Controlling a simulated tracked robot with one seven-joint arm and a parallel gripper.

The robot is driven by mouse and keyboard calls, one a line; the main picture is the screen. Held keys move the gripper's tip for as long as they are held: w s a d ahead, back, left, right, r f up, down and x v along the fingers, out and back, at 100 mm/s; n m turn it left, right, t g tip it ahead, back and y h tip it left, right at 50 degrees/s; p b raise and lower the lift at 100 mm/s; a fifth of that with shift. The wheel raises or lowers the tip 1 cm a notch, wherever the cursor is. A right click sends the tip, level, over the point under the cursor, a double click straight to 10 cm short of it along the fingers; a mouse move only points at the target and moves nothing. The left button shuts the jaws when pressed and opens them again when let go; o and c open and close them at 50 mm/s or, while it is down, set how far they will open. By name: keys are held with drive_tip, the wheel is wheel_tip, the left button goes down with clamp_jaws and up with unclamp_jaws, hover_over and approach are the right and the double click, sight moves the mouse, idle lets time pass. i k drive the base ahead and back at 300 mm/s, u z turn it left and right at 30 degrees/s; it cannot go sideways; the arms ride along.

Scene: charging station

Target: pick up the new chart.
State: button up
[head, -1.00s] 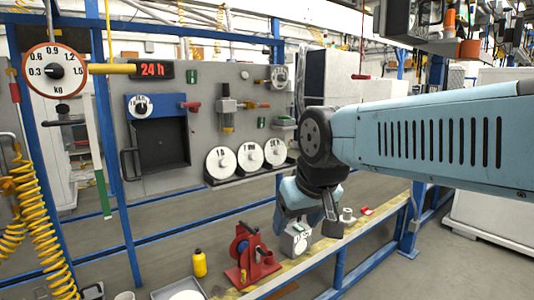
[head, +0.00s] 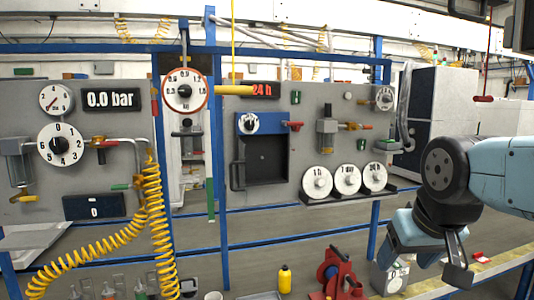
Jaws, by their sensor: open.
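My gripper (head: 456,272) hangs at the lower right, in front of the bench and well apart from the discs. One dark finger shows and nothing is seen held in it.
A blue-topped recorder (head: 249,122) with a dark opening is left of the discs. A red reel stand (head: 337,276), yellow bottle (head: 285,280) and grey box with a dial (head: 391,279) are on the bench. Blue posts (head: 219,160) and yellow coiled hoses (head: 153,200) stand left.

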sight(375, 175)
drive_tip(key=z, duration=0.05)
drive_tip(key=i, duration=0.95)
drive_tip(key=z, duration=0.55)
drive_tip(key=i, duration=0.5)
drive_tip(key=z, duration=0.25)
drive_tip(key=k, duration=0.9)
drive_tip(key=z, duration=0.2)
drive_tip(key=i, duration=0.9)
drive_tip(key=u, duration=0.1)
